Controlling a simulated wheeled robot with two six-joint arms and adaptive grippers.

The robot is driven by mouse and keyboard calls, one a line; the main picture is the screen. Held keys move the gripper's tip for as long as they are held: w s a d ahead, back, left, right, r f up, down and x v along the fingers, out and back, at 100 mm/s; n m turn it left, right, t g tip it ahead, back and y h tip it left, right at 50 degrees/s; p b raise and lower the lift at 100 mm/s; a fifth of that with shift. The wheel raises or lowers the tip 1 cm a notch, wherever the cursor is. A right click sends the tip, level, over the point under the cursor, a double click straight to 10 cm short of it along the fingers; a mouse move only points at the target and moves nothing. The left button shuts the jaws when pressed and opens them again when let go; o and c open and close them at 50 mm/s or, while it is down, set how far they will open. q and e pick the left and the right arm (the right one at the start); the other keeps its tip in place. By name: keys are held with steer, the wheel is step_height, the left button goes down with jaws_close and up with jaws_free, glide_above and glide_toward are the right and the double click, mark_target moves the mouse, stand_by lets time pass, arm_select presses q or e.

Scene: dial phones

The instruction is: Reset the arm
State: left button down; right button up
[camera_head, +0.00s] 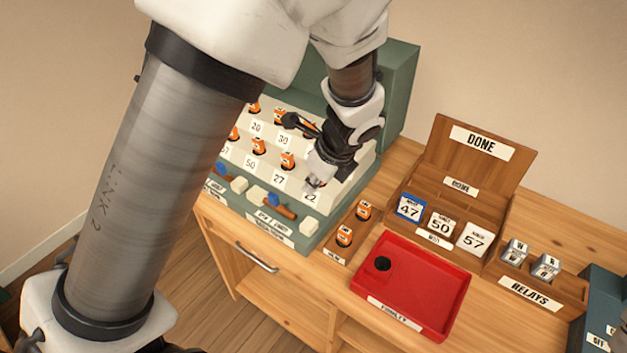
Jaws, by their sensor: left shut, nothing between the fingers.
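My left arm comes in from the left, arches over the top and reaches down to a sloped green and cream panel (305,227). My left gripper (317,181) is shut and empty, low over the panel's right part, close to the number label 22. I cannot tell whether its tips touch the panel. Orange-and-black plugs (288,160) stand in rows on the panel above number labels. My arm hides the panel's left and upper parts. My right gripper is not in view.
A small wooden holder (337,256) has two orange plugs.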

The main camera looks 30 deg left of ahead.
arm_select(q)
steer(key=shift+a, duration=0.1)
steer(key=shift+f, duration=0.1)
steer(key=s+d+f+n+g+h, duration=0.1)
steer(key=s+f+n+g+h, duration=0.15)
steer(key=s+f+n, duration=0.75)
steer(key=s+d+f+n+g+h, duration=0.1)
steer(key=s+d+f+g+h, duration=0.15)
steer(key=s+f, duration=1.5)
steer(key=w+a+n+t, duration=0.1)
steer(key=w+n+t, duration=0.3)
steer(key=n, duration=0.4)
steer(key=shift+w+a+r+t+y, duration=0.15)
steer(key=shift+w+a+t+y, duration=0.2)
steer(key=shift+w, duration=0.55)
